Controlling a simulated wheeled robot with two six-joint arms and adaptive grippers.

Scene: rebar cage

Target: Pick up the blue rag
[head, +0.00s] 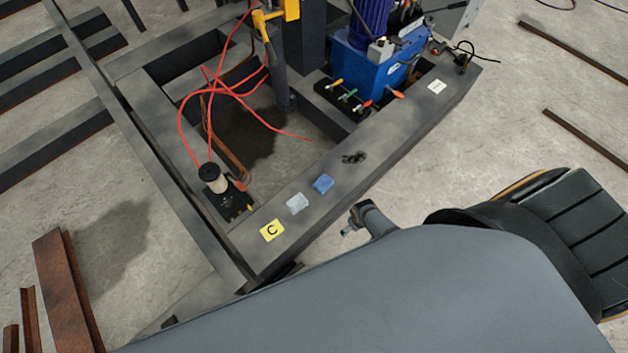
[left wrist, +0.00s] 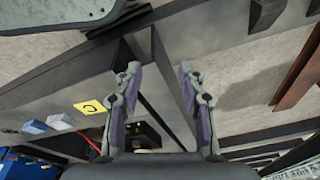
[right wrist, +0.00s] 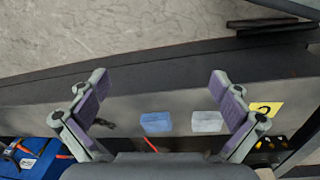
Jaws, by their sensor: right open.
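The blue rag (head: 322,184) is a small folded cloth lying on the dark steel beam, between a pale rag and a black smudge. In the right wrist view the blue rag (right wrist: 156,122) shows between the fingers of my right gripper (right wrist: 159,77), which is open and empty; I cannot tell the height between them. In the left wrist view the blue rag (left wrist: 35,127) is at the left, well off to the side of my left gripper (left wrist: 160,68). The left fingers stand apart with nothing between them. Neither gripper shows clearly in the head view.
The pale rag (head: 297,203) and a yellow C label (head: 272,231) lie on the same beam (head: 400,118). A black device with a light cylinder (head: 213,180) and red hoses stands inside the frame. A blue pump unit (head: 375,68) with levers stands at the back.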

